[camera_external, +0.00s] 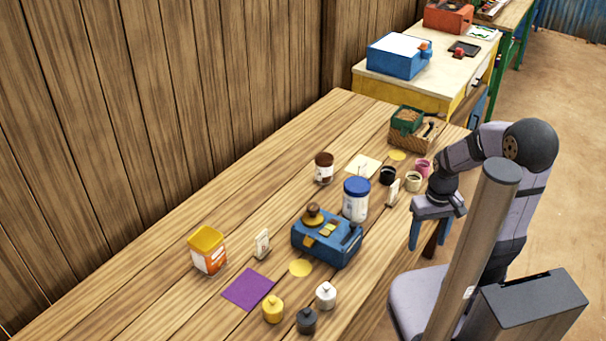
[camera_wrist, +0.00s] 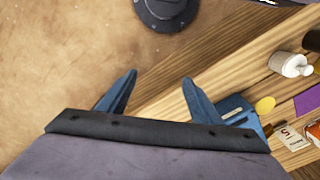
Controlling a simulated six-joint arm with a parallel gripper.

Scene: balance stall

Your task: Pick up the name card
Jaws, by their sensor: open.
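Two small white upright cards stand on the wooden table; I cannot read which is the name card. One card (camera_external: 393,193) stands right of the white jar with the blue lid, near the small cups. The other card (camera_external: 262,244) stands next to the orange tub; it seems to show in the wrist view (camera_wrist: 290,137) with a dark figure on it. My gripper (camera_external: 429,232) is open and empty, its blue fingers pointing down at the table's right edge, closer to the first card. In the wrist view my gripper (camera_wrist: 159,78) has nothing between its fingers.
A blue balance-like box (camera_external: 325,243), the blue-lidded jar (camera_external: 356,202), a brown-lidded jar (camera_external: 324,168) and several small cups (camera_external: 413,181) crowd the table's middle. The orange tub (camera_external: 208,255), purple sheet (camera_external: 248,289) and small bottles (camera_external: 273,309) lie nearer. The table's back left is clear.

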